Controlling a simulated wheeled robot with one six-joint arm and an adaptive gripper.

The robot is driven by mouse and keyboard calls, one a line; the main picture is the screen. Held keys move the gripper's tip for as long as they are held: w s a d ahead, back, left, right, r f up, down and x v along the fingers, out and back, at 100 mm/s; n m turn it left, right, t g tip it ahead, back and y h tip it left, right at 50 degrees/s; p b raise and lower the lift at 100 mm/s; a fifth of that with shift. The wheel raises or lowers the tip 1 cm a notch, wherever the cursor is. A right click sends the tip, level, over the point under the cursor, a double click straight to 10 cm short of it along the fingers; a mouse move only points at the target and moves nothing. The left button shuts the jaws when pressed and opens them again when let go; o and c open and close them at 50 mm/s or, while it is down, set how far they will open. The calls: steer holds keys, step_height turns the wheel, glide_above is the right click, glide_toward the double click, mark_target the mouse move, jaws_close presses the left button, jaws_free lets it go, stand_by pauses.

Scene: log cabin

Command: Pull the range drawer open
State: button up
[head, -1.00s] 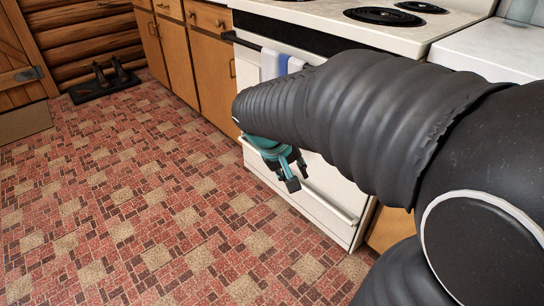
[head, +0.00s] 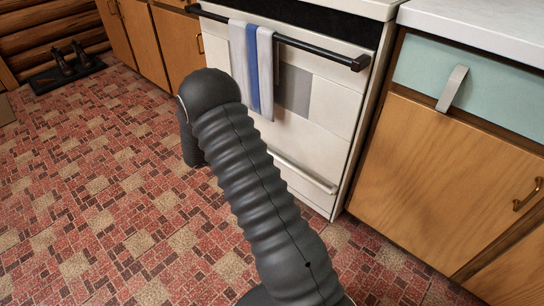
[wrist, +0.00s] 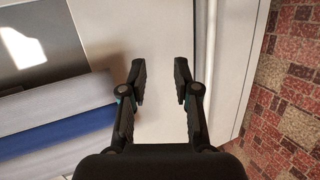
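The range (head: 330,105) is white. Its drawer (head: 306,191) is at the bottom, below the oven door, and looks closed. The drawer's long pale handle (head: 312,174) is partly hidden by my arm in the head view. In the wrist view the handle (wrist: 211,50) runs up and down the picture, just right of my fingers. My gripper (wrist: 160,76) is open and empty, with its two fingers apart in front of the white range front. The handle is not between the fingers. In the head view my arm hides the gripper.
Grey and blue towels (head: 252,65) hang on the black oven door bar (head: 320,52); they also show at the wrist view's left. A wooden cabinet with a teal drawer (head: 480,85) stands right of the range.

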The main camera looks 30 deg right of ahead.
steer(key=w+a+f+n+t+h, duration=0.15)
steer(key=w+f+t, duration=0.25)
steer(key=f, duration=1)
steer(key=shift+n, duration=0.45)
steer(key=x, duration=1.4)
steer(key=shift+f, duration=0.2)
jaws_close()
